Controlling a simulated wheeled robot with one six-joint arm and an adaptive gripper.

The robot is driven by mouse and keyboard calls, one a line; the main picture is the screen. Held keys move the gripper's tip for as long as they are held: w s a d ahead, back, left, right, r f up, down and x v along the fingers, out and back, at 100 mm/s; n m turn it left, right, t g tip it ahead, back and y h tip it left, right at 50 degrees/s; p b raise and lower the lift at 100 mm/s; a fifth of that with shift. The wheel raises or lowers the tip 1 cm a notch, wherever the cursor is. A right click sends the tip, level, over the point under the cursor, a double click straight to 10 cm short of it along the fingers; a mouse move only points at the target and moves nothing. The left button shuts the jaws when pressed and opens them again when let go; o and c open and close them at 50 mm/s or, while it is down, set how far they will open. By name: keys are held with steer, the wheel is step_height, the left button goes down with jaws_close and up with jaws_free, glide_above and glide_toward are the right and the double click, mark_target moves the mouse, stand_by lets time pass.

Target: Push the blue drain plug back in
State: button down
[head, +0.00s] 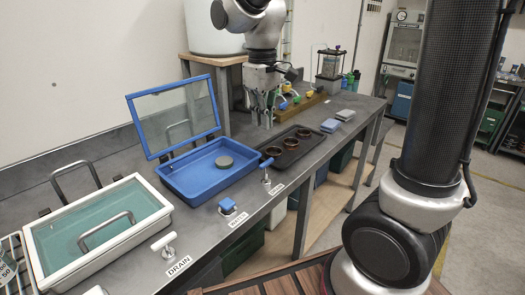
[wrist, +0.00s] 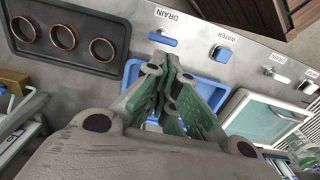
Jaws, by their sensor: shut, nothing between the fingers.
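The blue drain plug (head: 266,164) is a blue handle on a metal stem, standing up from the bench's front edge beside a DRAIN label. It also shows in the wrist view (wrist: 162,38) as a blue bar just beyond my fingertips. My gripper (head: 263,122) is shut and empty, above the bench behind the plug, near the dark tray. In the wrist view my gripper (wrist: 163,72) points toward the plug, with a gap that I cannot measure. The blue basin (head: 180,181), behind the plug, has an open glass lid and a grey disc (head: 224,161) inside.
A blue WATER knob (head: 227,206) stands left of the plug, and a white DRAIN handle (head: 163,243) farther left by a white lidded basin (head: 160,212). A dark tray (head: 275,165) with copper rings lies right. A wooden rack (head: 300,108) stands behind.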

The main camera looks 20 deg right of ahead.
step_height(320, 180, down, 10)
steer(key=shift+r, duration=0.1)
stand_by(0.4)
steer(key=shift+s+f, duration=0.1)
steer(key=shift+f, duration=1.6)
step_height(320, 180, up, 14)
steer(key=s+d+r+m+t, duration=0.1)
steer(key=s+d+m+t, duration=0.1)
steer(key=s+d, duration=0.5)
steer(key=s+d+r+m+t, duration=0.1)
steer(key=s+d+m, duration=0.3)
steer(key=s+d, duration=0.4)
steer(key=s+t, duration=0.1)
steer(key=s, duration=0.2)
steer(key=shift+d+r, duration=0.25)
steer(key=shift+r, duration=0.1)
